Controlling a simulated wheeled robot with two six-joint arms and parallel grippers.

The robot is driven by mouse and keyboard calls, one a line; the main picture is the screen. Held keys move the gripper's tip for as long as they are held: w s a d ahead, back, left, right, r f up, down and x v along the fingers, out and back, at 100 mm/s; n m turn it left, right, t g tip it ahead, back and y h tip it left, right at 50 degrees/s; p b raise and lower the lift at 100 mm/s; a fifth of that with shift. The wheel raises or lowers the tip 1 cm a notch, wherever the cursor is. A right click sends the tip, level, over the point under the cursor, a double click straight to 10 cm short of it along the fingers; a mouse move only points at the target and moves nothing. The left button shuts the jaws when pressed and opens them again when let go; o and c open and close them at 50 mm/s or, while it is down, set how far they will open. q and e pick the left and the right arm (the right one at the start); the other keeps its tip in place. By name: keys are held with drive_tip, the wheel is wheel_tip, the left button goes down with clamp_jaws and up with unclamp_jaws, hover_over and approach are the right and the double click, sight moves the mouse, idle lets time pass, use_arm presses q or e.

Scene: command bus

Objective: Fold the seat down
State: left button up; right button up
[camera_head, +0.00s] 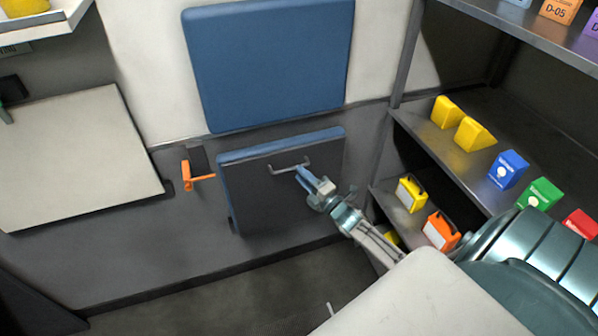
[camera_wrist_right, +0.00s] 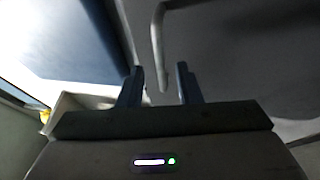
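The seat (camera_head: 280,195) is folded up against the wall, its dark grey underside facing me and a blue cushion edge along its top. A grey bar handle (camera_head: 288,167) is on the upper part of the underside. My right gripper (camera_head: 301,173) is at the right end of this handle. In the right wrist view, the fingers of my right gripper (camera_wrist_right: 160,80) are apart, and the handle (camera_wrist_right: 157,45) reaches down between them with gaps on both sides. Whether a finger touches it is unclear. My left gripper is out of view.
A blue backrest (camera_head: 268,65) is on the wall above the seat. An orange lever (camera_head: 196,177) is left of the seat. A pale tabletop (camera_head: 75,155) is further left. Shelves with yellow blocks (camera_head: 474,135) and coloured boxes are at right. The floor (camera_head: 235,290) below the seat looks clear.

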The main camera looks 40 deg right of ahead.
drive_tip(key=shift+x, duration=1.1)
clamp_jaws()
drive_tip(key=shift+s+f, duration=0.1)
drive_tip(key=shift+f, duration=0.05)
